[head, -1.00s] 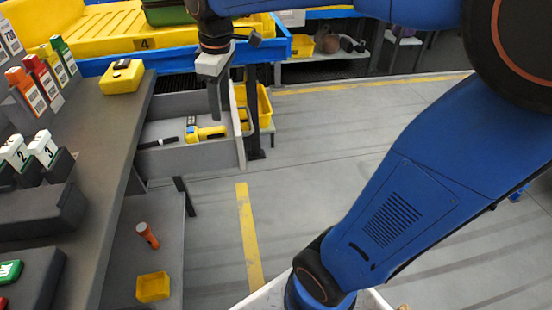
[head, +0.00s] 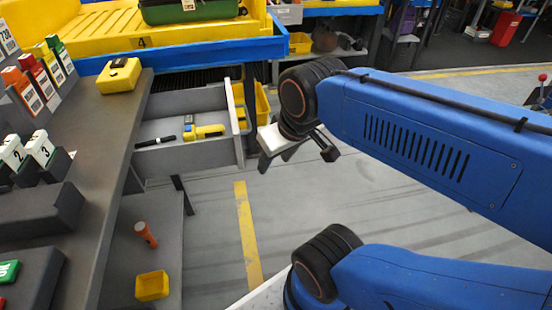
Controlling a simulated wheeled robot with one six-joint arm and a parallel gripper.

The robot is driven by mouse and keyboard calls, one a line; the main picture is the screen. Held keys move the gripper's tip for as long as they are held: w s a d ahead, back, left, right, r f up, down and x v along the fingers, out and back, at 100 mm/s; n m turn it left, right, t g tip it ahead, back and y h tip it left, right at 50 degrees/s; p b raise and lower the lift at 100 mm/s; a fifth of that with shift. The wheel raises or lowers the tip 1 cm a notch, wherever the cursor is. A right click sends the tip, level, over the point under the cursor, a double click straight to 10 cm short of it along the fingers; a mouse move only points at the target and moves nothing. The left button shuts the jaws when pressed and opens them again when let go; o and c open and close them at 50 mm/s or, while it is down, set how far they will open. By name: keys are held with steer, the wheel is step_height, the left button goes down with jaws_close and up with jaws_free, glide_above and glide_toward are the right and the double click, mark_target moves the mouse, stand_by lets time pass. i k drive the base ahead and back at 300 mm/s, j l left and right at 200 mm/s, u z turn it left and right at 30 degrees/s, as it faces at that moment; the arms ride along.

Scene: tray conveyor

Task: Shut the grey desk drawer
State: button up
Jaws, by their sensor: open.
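The grey desk drawer (head: 185,159) stands pulled out from the right side of the desk (head: 92,160). Inside it lie a yellow tool with a dark end (head: 203,132) and a black pen-like item (head: 155,142). My gripper (head: 272,162) is to the right of the drawer's front panel, over the floor. Its fingers point down and left, and it holds nothing that I can see. A small gap seems to separate it from the drawer front, though depth is hard to judge.
A blue-edged conveyor (head: 190,52) with a yellow tray (head: 105,28) runs behind the drawer. A yellow bin (head: 262,103) stands behind the drawer front. A lower shelf holds an orange flashlight (head: 146,234) and a yellow box (head: 152,286).

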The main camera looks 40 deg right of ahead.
mark_target(179, 127)
steer(key=k+l+u, duration=0.1)
steer(key=l, duration=0.55)
steer(key=k+l+u, duration=0.15)
steer(key=l, duration=0.15)
steer(key=l+z, duration=0.35)
steer(key=l, duration=0.15)
